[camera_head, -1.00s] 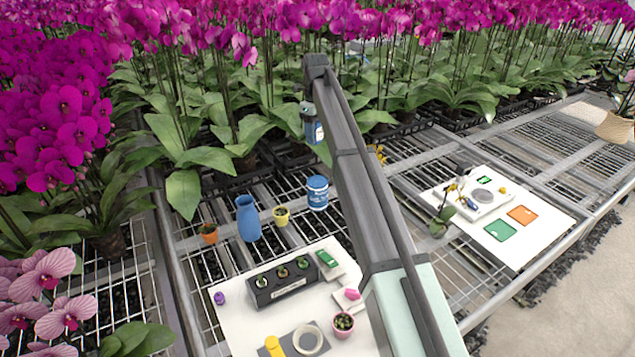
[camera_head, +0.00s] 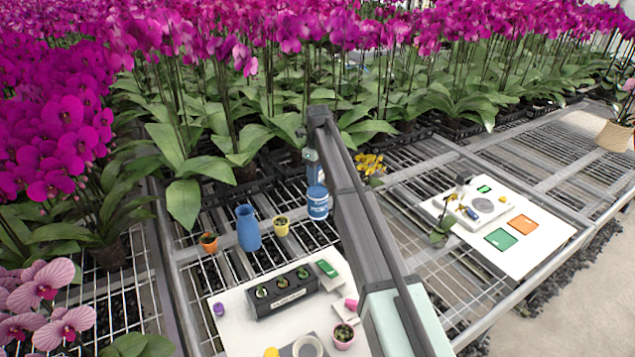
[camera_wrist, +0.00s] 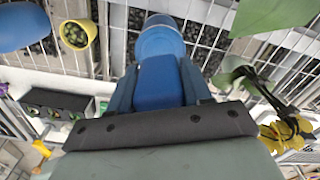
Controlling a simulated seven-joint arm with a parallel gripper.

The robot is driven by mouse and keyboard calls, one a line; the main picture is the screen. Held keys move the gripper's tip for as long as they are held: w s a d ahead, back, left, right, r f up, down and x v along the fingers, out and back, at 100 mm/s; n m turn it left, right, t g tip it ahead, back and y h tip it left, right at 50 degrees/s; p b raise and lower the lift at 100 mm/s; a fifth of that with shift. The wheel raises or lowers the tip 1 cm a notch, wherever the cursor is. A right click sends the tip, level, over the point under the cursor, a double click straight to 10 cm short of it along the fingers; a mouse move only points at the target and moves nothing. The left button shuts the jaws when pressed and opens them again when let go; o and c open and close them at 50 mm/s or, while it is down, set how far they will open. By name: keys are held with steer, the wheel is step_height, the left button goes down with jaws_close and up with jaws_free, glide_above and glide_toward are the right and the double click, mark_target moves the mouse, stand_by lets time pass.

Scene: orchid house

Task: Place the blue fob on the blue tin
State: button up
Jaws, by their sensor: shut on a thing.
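The blue tin (camera_head: 317,206) stands upright on the wire bench, with a white label band around it. My gripper (camera_head: 313,172) points down just above the tin in the head view. In the wrist view my gripper (camera_wrist: 160,72) is shut on the blue fob (camera_wrist: 160,84), which sits between the two fingers. The tin's round blue top (camera_wrist: 160,40) shows just beyond the fob in the wrist view. The fob overlaps part of the tin there, and I cannot tell whether they touch.
A blue vase (camera_head: 248,229), a yellow pot (camera_head: 281,227) and an orange pot (camera_head: 209,242) stand left of the tin. A white board (camera_head: 235,320) with a dark planter (camera_head: 282,290) lies in front. Yellow flowers (camera_head: 369,164) are to the right. Orchids crowd the back.

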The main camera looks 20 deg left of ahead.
steer(key=shift+f, duration=1.5)
steer(key=shift+f, duration=0.15)
steer(key=o, duration=1.1)
steer(key=shift+c, duration=0.2)
step_height(320, 180, up, 12)
steer(key=shift+r, duration=0.15)
